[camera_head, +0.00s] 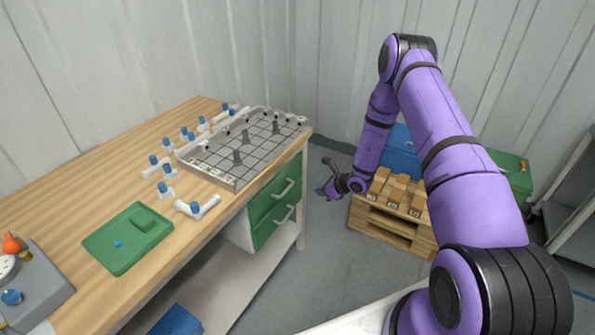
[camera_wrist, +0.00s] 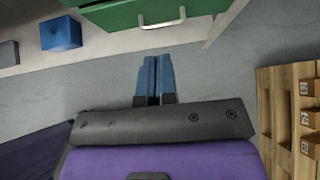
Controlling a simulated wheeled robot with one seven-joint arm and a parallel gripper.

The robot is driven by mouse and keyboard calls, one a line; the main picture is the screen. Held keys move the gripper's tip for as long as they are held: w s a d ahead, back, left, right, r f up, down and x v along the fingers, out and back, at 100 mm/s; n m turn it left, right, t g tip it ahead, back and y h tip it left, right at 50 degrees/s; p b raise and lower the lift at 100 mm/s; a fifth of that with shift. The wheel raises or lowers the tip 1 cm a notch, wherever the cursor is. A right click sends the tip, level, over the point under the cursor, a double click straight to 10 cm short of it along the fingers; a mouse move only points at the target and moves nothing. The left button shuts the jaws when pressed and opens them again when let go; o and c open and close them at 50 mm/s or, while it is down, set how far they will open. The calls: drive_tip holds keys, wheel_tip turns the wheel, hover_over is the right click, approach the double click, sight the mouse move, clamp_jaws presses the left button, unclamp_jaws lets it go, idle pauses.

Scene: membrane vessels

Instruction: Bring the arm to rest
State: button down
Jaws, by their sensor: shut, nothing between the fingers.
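My purple arm rises at the right of the head view and bends down at its elbow, with the wrist hanging low between the workbench and the pallet. My gripper (camera_head: 322,191) is beside the bench's right end, clear of it. In the wrist view my gripper (camera_wrist: 155,78) shows two blue fingers pressed together with nothing between them. It points over the grey floor (camera_wrist: 215,75), toward the bench's green drawers. Nothing touches the fingers.
The wooden workbench (camera_head: 60,191) carries a grey gridded tray (camera_head: 205,176), several white fittings with blue caps, a green tray (camera_head: 100,250) and a grey gauge box (camera_head: 38,285). Green drawers (camera_head: 262,228) sit below. Floor between is free.

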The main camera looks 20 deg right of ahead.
drive_tip(key=s+a+r+n+g+y, duration=0.1)
drive_tip(key=a+r+n, duration=0.25)
drive_tip(key=r, duration=0.65)
drive_tip(key=s+a+r+n+g+y, duration=0.15)
drive_tip(key=r+n, duration=0.25)
drive_tip(key=r, duration=0.5)
drive_tip(key=a+r+n, duration=0.3)
drive_tip(key=r+n, duration=0.1)
drive_tip(key=r, duration=0.6)
drive_tip(key=s+a+r+n+g+h, duration=0.1)
drive_tip(key=s+a+r+n, duration=0.15)
drive_tip(key=s+r, duration=0.4)
drive_tip(key=s+a+r+n+g, duration=0.1)
drive_tip(key=s+r+n, duration=0.35)
drive_tip(key=r, duration=0.35)
drive_tip(key=s+d+r+n+t+h, duration=0.1)
drive_tip(key=s+r+n+h, duration=0.3)
drive_tip(key=s, duration=0.9)
drive_tip(key=s+d+r+n+t+h, duration=0.1)
drive_tip(key=s+d+r+n+h, duration=0.2)
drive_tip(key=s, duration=1.1)
drive_tip(key=shift+s+d+r+n+h, duration=0.2)
drive_tip(key=shift+r+n+h, duration=0.15)
drive_tip(key=shift+r+n, duration=1.55)
drive_tip(key=shift+r+m, duration=0.4)
drive_tip(key=shift+m, duration=0.05)
